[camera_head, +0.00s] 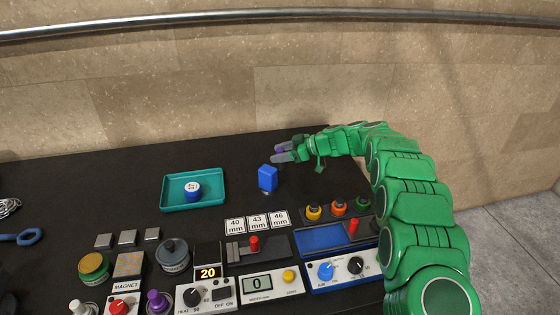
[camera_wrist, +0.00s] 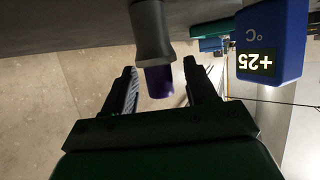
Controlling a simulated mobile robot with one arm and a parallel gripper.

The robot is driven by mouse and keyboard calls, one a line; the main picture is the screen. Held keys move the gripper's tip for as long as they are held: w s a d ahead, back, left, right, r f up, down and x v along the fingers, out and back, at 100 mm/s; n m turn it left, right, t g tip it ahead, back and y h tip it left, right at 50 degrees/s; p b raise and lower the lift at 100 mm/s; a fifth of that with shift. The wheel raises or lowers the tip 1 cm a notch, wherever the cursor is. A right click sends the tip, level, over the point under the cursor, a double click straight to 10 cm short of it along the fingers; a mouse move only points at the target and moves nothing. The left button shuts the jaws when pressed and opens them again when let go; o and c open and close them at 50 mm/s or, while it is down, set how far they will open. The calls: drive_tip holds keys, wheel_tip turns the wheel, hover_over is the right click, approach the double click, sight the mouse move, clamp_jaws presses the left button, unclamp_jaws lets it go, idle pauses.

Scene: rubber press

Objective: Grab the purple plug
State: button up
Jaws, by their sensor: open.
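The purple plug (camera_wrist: 159,82) shows in the wrist view as a purple end on a dark grey body, between the two fingers of my gripper (camera_wrist: 160,72). Gaps show on both sides of the purple end, and the fingers look open around it, not closed on it. In the head view a small purple patch (camera_head: 279,149) shows between the fingertips of my gripper (camera_head: 285,148), near the table's back edge. The rest of the plug is hidden there by my gripper.
A blue block (camera_head: 267,177) stands just below my gripper in the head view; in the wrist view a blue "+25 °C" display (camera_wrist: 272,42) is at the right. A teal tray (camera_head: 217,203) holds a blue-and-white round piece. Control panels (camera_head: 258,285) fill the front. A purple knob (camera_head: 158,300) is front left.

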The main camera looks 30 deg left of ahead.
clamp_jaws()
